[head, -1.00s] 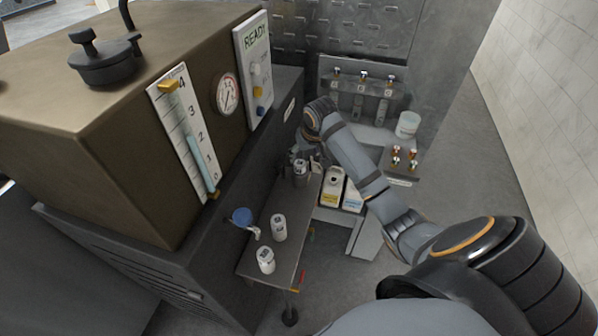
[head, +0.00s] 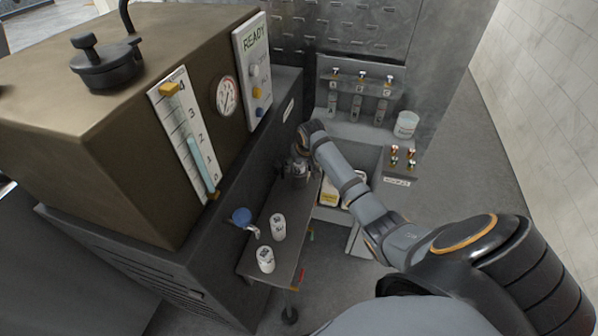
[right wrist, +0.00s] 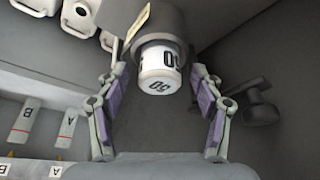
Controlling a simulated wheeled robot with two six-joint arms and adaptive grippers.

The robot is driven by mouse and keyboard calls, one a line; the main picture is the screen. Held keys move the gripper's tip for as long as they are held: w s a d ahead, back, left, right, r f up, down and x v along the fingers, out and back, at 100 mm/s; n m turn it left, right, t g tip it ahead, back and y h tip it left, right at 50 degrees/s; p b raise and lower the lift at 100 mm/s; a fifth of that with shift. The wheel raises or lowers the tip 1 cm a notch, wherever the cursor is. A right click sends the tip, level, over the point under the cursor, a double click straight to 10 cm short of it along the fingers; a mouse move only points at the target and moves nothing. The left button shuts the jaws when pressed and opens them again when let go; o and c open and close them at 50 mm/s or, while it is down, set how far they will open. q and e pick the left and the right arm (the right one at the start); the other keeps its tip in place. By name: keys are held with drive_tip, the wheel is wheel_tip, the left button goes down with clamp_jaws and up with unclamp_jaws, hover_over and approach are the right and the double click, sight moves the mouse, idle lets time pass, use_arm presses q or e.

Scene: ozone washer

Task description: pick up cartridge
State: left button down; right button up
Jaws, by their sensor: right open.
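A white cartridge (right wrist: 158,72) with black "03" markings shows in the right wrist view, its upper part inside a dark round housing. My right gripper (right wrist: 160,85) is open, with its purple-padded fingers on either side of the cartridge and a visible gap on both sides. In the head view my right gripper (head: 298,172) is at the far end of the narrow table, and the cartridge there is hard to make out. Two other white labelled canisters (head: 278,227) (head: 265,260) stand on the near part of that table. My left gripper is not in view.
The large brown washer (head: 130,110) stands left of the table (head: 262,222), with a blue-knobbed tap (head: 241,217) over its edge. White jugs (right wrist: 80,18) are close by at upper left in the wrist view. A white tub (head: 406,124) stands behind.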

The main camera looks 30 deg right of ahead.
drive_tip(key=shift+w+f, duration=0.15)
drive_tip(key=shift+f, duration=0.1)
drive_tip(key=c, duration=1.3)
wheel_tip(320, 180, up, 10)
drive_tip(key=shift+r+b, duration=0.1)
drive_tip(key=shift+b, duration=0.25)
